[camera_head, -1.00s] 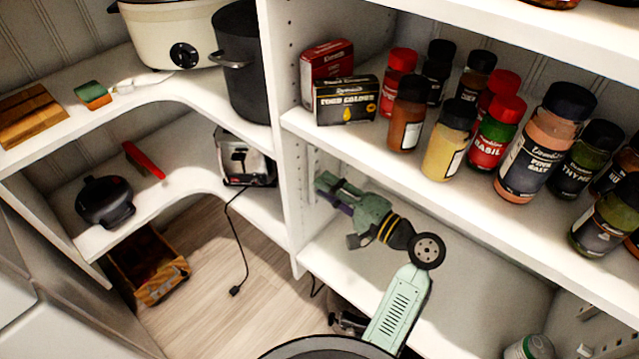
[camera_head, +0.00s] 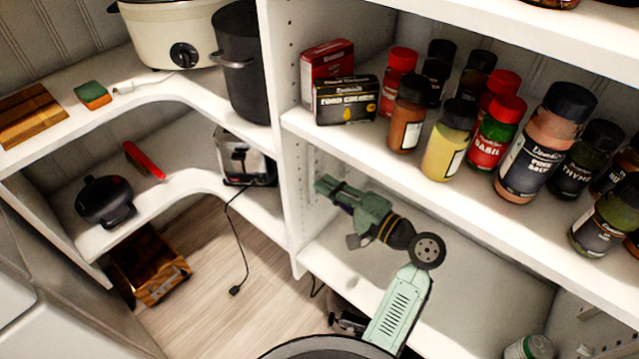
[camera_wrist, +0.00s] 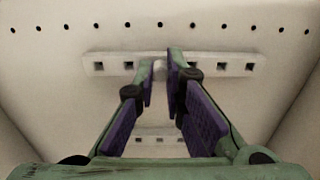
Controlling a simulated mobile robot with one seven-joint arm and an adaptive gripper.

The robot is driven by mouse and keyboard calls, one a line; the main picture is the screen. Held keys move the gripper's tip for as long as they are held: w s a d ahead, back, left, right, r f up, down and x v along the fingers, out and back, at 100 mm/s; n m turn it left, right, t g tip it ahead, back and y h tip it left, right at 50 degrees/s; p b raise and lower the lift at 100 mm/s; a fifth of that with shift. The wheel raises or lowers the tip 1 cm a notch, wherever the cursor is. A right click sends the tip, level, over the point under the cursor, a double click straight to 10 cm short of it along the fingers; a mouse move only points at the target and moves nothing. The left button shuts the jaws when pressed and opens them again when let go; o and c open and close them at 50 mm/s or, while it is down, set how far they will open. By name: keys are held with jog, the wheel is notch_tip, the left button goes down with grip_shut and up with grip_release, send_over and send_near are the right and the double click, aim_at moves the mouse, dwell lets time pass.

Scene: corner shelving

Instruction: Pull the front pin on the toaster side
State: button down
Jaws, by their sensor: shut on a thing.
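My gripper (camera_head: 325,189) reaches under the spice shelf to the white upright panel (camera_head: 291,225), on whose other side the toaster (camera_head: 246,160) stands. In the wrist view my gripper (camera_wrist: 163,68) has its two purple-padded fingers close together at the tips. A small pale piece, seemingly the pin (camera_wrist: 159,69), shows between the fingertips, in front of a pale slotted strip (camera_wrist: 105,64) on the panel. The jaws are shut on it. The pin is mostly hidden by the fingers, and it is too small to make out in the head view.
The spice shelf (camera_head: 475,215) is just above my arm and carries several jars and two boxes. The lower shelf (camera_head: 480,300) is mostly bare, with a can (camera_head: 530,347) at its front right. A row of small holes runs along the panel in the wrist view.

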jog(key=p+v, duration=0.1)
jog(key=v, duration=0.5)
dwell(1.0)
